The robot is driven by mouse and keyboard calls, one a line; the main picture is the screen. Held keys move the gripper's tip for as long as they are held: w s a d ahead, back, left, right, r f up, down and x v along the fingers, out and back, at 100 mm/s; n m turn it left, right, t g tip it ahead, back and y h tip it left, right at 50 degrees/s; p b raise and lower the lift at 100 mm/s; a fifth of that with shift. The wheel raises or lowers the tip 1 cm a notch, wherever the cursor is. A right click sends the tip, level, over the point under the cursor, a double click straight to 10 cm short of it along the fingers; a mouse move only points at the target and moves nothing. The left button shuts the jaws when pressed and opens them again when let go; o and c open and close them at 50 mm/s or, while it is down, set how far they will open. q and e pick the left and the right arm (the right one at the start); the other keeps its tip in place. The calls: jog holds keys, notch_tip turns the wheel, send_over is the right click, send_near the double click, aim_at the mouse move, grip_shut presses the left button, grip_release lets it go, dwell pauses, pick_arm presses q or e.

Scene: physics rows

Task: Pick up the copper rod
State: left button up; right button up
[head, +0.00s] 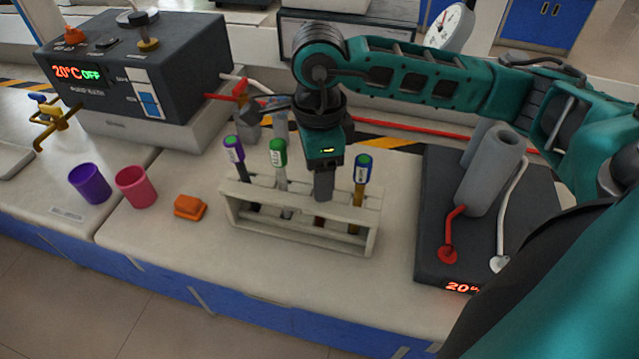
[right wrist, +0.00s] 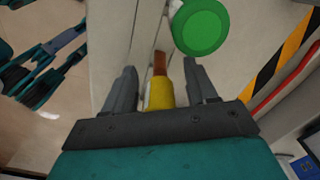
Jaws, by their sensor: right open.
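The copper rod (head: 319,222) stands in the cream rack (head: 300,231), its upper part hidden by my right gripper in the head view. In the right wrist view the copper-brown shaft (right wrist: 160,62) shows beyond a yellow section (right wrist: 160,95) between the fingers. My right gripper (head: 323,190) points down over the rack. Its fingers (right wrist: 160,75) are open, one on each side of the yellow section, with visible gaps. My left gripper is not seen in the head view.
Purple-topped (head: 234,150), green-topped (head: 278,153) and blue-and-green-topped (head: 362,168) rods share the rack. The green top (right wrist: 200,28) is close to a finger in the wrist view. Purple (head: 90,184) and pink (head: 136,187) cups and an orange block (head: 189,207) stand left; a dark device (head: 433,215) stands right.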

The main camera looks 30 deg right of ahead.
jog(key=shift+c, duration=0.2)
grip_shut()
jog(key=shift+r, duration=0.2)
notch_tip(320, 180, up, 20)
jog(key=p, duration=0.2)
jog(key=shift+f, duration=0.15)
dwell(0.5)
jog(key=c, duration=0.6)
grip_release()
jog(key=shift+c, duration=0.2)
grip_shut()
